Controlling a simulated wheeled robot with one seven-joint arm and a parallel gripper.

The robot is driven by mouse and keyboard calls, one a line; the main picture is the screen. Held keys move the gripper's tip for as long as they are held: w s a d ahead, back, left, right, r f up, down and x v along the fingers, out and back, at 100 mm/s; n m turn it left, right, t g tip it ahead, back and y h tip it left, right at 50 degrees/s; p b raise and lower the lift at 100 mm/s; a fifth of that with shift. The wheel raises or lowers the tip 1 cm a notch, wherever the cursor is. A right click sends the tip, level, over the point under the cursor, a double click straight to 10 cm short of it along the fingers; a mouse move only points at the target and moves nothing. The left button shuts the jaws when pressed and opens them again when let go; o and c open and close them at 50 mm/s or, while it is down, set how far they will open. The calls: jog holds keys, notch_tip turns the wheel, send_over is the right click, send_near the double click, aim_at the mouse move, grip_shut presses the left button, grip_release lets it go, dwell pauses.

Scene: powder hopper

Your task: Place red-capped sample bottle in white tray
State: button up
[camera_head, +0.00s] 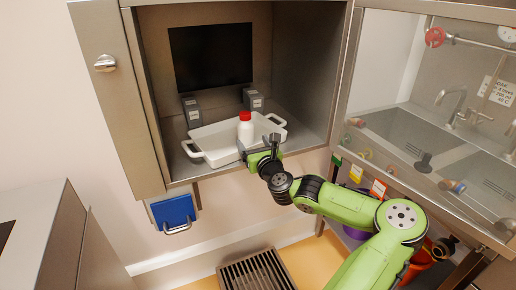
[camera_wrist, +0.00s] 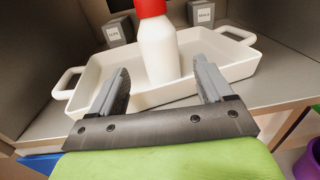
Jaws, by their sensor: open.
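The red-capped sample bottle (camera_head: 245,128) is white and stands upright within the outline of the white tray (camera_head: 215,150) in the head view. The bottle also shows in the wrist view (camera_wrist: 159,55), with the tray (camera_wrist: 225,58) around and behind it. The tray has a handle at each end and rests on the cabinet floor. My gripper (camera_head: 258,146) is at the tray's front edge. In the wrist view my gripper (camera_wrist: 163,88) is open, its fingers apart on either side of the bottle's lower front. I see no finger contact with the bottle. The bottle's base is partly hidden in the head view.
Two grey labelled blocks (camera_head: 191,111) (camera_head: 253,99) stand behind the tray. A dark panel (camera_head: 211,56) is on the cabinet's back wall. The cabinet's right wall (camera_head: 310,70) is close to my arm. A glass-fronted sink enclosure (camera_head: 430,110) stands to the right.

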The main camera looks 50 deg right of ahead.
jog(key=v, duration=0.5)
jog(key=shift+s+a+p, duration=0.3)
